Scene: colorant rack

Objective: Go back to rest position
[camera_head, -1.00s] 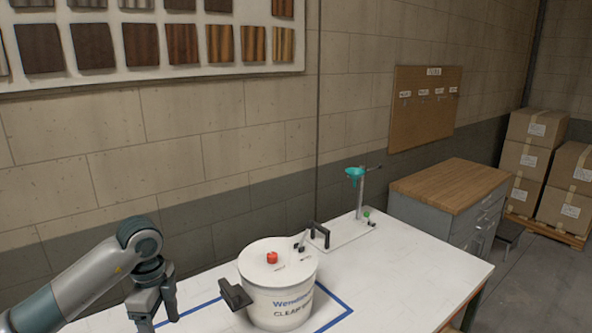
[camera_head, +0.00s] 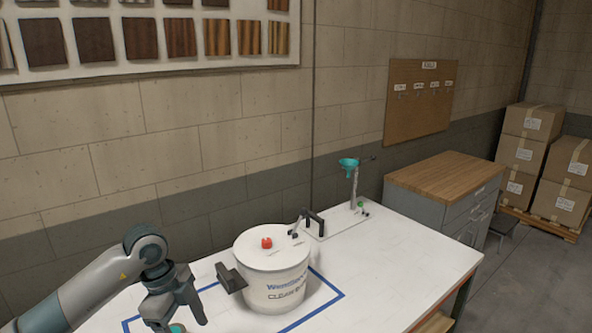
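My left gripper (camera_head: 176,320) hangs over the white table (camera_head: 395,260) at the lower left, pointing down. Its fingers are spread apart. A small teal and orange thing shows partly at the bottom edge between or behind the fingertips; I cannot tell whether it touches them. My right gripper is out of view.
A white bucket (camera_head: 273,285) with a red knob and dark side handle stands right of my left gripper, inside a blue outline. Behind it is a stand with a teal funnel (camera_head: 348,162). A wood-topped cabinet (camera_head: 446,175) stands beyond. The table's right part is clear.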

